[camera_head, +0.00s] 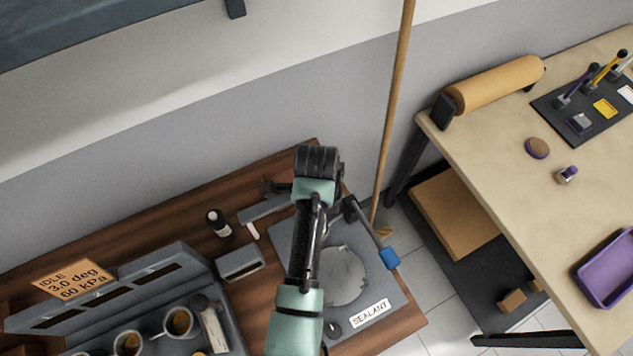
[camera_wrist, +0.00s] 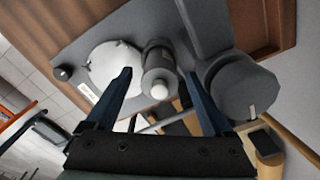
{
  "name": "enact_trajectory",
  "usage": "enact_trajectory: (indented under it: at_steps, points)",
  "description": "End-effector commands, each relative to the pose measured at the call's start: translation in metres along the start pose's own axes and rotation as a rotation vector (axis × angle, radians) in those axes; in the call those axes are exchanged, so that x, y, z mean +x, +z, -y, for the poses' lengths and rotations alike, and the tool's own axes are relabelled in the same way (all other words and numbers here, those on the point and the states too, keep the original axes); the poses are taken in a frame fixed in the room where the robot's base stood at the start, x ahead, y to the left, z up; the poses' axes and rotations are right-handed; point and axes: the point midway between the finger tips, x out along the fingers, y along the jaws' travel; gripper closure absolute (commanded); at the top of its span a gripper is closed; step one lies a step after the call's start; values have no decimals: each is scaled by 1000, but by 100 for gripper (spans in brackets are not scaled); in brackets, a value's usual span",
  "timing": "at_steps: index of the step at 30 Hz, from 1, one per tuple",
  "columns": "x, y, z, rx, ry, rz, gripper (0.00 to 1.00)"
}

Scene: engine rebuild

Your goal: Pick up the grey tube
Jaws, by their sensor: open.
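The grey tube (camera_wrist: 157,66) shows in the wrist view as a short grey cylinder with a pale rounded tip. It lies between the two dark blue fingers of my gripper (camera_wrist: 160,74), which are spread apart. A gap shows on each side of the tube at the fingertips, and I cannot tell how deep it sits between them. In the head view my arm covers the middle of the sealant station (camera_head: 383,298), and I cannot make out the tube or the fingertips there.
A pale round plate (camera_head: 345,275) lies on the station. A larger grey cylinder (camera_wrist: 240,90) stands close to the right finger. A blue-ended lever (camera_head: 389,258) juts out at the station's right. A dark bottle (camera_head: 218,224) and grey box (camera_head: 240,263) stand left. A wooden pole (camera_head: 394,110) rises behind.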

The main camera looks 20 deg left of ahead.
Motion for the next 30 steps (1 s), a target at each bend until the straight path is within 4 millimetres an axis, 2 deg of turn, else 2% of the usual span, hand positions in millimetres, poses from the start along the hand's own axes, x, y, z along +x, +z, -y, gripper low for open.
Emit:
enact_trajectory:
  at_steps: [4,11,25,30]
  points:
    - [10,0,-1,0,2,0,14]
    - [11,0,0,0,0,0,15]
    - [11,0,0,0,0,0,100]
    - [10,0,0,0,-2,0,100]
